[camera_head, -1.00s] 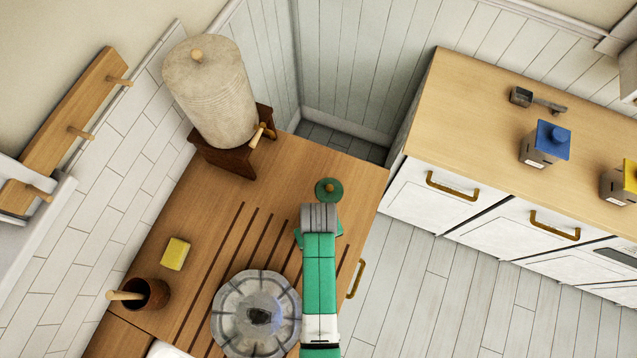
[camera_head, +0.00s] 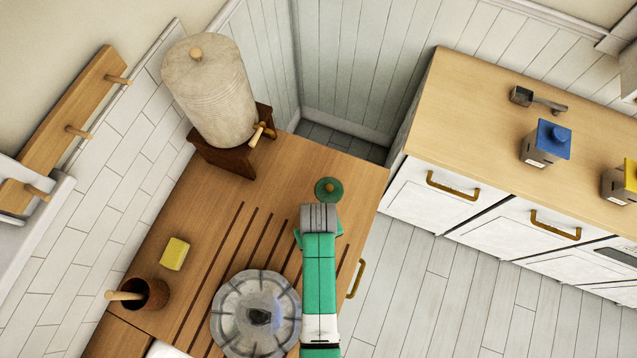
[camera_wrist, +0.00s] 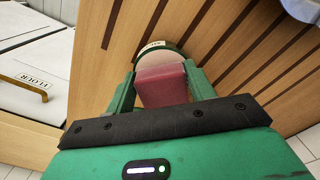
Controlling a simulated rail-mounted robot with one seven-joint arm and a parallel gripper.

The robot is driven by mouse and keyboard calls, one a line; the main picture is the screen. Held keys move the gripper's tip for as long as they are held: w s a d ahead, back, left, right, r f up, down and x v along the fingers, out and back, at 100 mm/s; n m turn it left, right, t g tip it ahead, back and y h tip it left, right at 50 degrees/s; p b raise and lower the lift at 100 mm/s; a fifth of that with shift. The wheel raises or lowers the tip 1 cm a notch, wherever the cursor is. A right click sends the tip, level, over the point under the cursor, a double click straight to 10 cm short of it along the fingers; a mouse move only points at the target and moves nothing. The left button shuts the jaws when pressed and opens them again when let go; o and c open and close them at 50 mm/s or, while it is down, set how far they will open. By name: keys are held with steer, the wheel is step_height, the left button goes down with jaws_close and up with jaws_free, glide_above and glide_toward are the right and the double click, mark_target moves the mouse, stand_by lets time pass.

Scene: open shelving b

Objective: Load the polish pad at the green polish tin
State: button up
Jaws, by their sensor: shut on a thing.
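My gripper (camera_wrist: 161,80) is shut on a pinkish-red block, the polish pad (camera_wrist: 163,86), held between its two green fingers in the wrist view. Directly beyond the pad is the green polish tin (camera_wrist: 141,48), a round green rim with a pale label and a pale pinkish inside. The pad overlaps the tin in this view; whether they touch I cannot tell. In the head view my gripper (camera_head: 319,236) is low over the wooden worktop and hides the pad. A green disc with a brown knob (camera_head: 329,190) shows just beyond it; I cannot tell whether it is the tin's lid.
A glass-like fluted dish (camera_head: 256,314) stands close left of my arm. A yellow sponge (camera_head: 175,254), a brown pot (camera_head: 150,294) with a wooden handle, and a large stoneware crock (camera_head: 210,95) are further left. Blue (camera_head: 551,140) and yellow (camera_head: 633,178) tins stand on the other counter.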

steer(key=shift+f, duration=0.5)
stand_by(1.3)
step_height(320, 180, up, 8)
steer(key=p, duration=0.7)
steer(key=shift+f, duration=0.4)
steer(key=w+r+m, duration=0.2)
steer(key=w+r, duration=0.1)
steer(key=r, duration=0.5)
steer(key=w+r+m, duration=0.1)
steer(key=w+r, duration=0.1)
steer(key=r, duration=0.7)
steer(key=shift+w+a+r+m, duration=0.25)
steer(key=shift+w+r+m, duration=0.05)
steer(key=shift+w+m, duration=0.1)
